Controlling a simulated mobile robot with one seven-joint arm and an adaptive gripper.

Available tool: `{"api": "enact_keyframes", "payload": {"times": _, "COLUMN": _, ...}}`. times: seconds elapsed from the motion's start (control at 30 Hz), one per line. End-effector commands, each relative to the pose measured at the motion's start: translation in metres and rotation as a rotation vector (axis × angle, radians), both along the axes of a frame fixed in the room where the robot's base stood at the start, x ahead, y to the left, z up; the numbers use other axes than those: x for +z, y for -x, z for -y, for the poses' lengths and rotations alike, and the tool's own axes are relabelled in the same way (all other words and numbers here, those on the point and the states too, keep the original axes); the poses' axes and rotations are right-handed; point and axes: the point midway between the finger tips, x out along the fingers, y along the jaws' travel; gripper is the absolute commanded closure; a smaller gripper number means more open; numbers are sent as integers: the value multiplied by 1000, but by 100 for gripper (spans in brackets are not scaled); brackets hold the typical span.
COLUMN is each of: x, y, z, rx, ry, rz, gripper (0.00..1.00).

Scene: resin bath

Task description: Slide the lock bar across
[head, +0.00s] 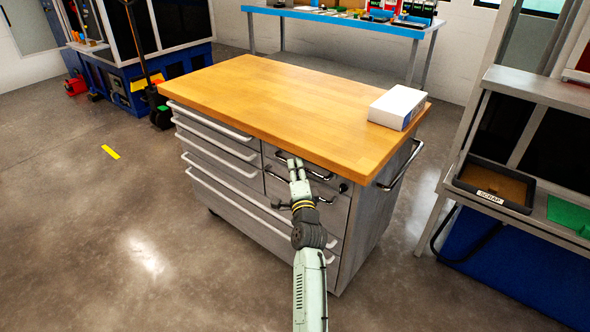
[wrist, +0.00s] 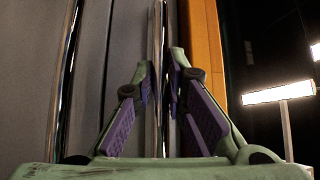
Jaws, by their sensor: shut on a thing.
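A grey tool cabinet (head: 355,225) with a wooden top stands in the middle of the head view. My gripper (head: 294,164) is at the upper right drawer, just below the top's front edge. In the wrist view, my gripper (wrist: 163,85) has one finger on each side of a thin shiny bar, shut on it. I cannot make out a separate lock bar. A dark round knob (head: 343,187) sits right of that handle.
A white box (head: 397,107) lies on the wooden top (head: 260,95) at its right end. A side handle (head: 402,165) sticks out on the right. A bench with a scrap tray (head: 527,204) stands further right.

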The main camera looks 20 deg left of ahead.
Motion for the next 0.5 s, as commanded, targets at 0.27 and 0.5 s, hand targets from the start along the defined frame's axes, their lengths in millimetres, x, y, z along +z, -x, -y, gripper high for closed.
{"api": "enact_keyframes", "payload": {"times": 0.27, "x": 0, "y": 0, "z": 0, "rx": 0, "ry": 0, "rz": 0, "gripper": 79}}
{"api": "enact_keyframes", "payload": {"times": 0.5, "x": -1, "y": 2, "z": 1, "rx": 0, "ry": 0, "rz": 0, "gripper": 79}}
